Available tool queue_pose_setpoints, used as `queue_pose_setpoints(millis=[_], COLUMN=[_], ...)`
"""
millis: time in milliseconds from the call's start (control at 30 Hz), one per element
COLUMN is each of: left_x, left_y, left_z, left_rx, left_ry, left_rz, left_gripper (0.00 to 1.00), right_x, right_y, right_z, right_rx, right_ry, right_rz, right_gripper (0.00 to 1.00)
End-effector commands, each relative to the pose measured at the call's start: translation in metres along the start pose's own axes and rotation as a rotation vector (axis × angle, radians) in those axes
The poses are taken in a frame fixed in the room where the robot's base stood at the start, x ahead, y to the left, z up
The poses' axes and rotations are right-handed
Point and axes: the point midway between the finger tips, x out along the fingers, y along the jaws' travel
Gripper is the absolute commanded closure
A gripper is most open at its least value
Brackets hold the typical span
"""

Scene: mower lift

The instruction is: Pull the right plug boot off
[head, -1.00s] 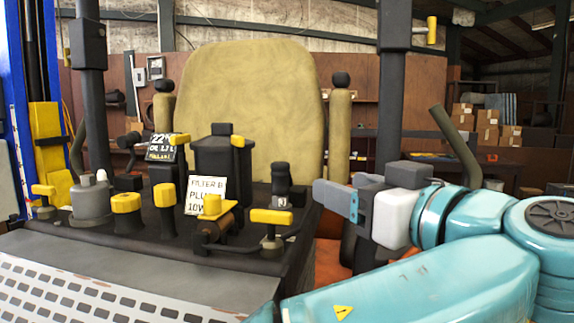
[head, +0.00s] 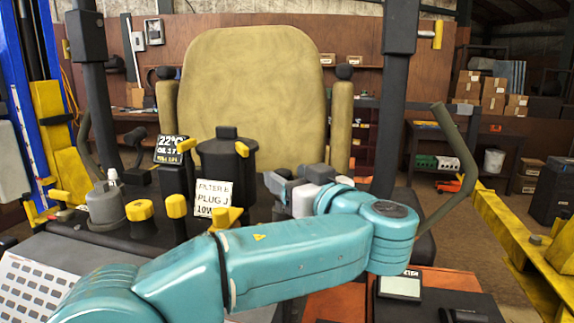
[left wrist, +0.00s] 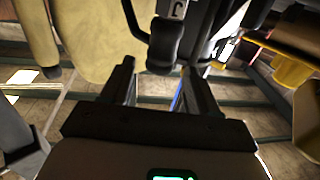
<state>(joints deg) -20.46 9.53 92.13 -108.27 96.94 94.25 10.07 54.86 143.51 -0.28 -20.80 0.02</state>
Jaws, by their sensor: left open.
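A black plug boot (left wrist: 164,48) shows in the left wrist view. A pale tag (left wrist: 172,8) with a letter like J sits above it in that picture. My left gripper (left wrist: 163,75) is open, with one finger on each side of the boot's near end; I cannot tell whether either touches it. In the head view, my left gripper (head: 274,184) points left over the engine deck, right of the sign (head: 212,198) reading PLUG J. My gripper and arm hide the boot there. My right gripper is not in view.
A black canister (head: 226,160) and several yellow-capped parts, such as a yellow knob (head: 139,210), stand left of the gripper. The tan seat (head: 255,90) rises behind. A dark post (head: 398,90) stands to the right. A yellow frame (head: 520,245) is at far right.

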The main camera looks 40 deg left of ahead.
Motion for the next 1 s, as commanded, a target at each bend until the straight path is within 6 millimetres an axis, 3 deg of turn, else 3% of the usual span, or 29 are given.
queue_pose_setpoints(millis=[200,467,600,667,1000], left_x=[0.017,0.018,0.018,0.018,0.022], left_y=[0.0,0.001,0.001,0.001,-0.001], left_z=[0.0,0.0,0.0,0.0,-0.001], left_rx=[0.002,0.001,0.001,0.001,0.0], left_ry=[0.0,0.0,0.0,0.0,0.001], left_rz=[-0.001,0.0,0.0,0.0,0.0], left_gripper=[0.4,0.4,0.85,1.0,1.0], right_x=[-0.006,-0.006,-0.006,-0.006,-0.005], right_y=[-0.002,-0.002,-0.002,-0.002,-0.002], right_z=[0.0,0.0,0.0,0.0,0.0], right_rx=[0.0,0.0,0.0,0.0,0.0], right_ry=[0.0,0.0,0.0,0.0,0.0], right_rz=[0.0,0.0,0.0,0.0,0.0], right_gripper=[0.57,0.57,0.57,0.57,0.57])
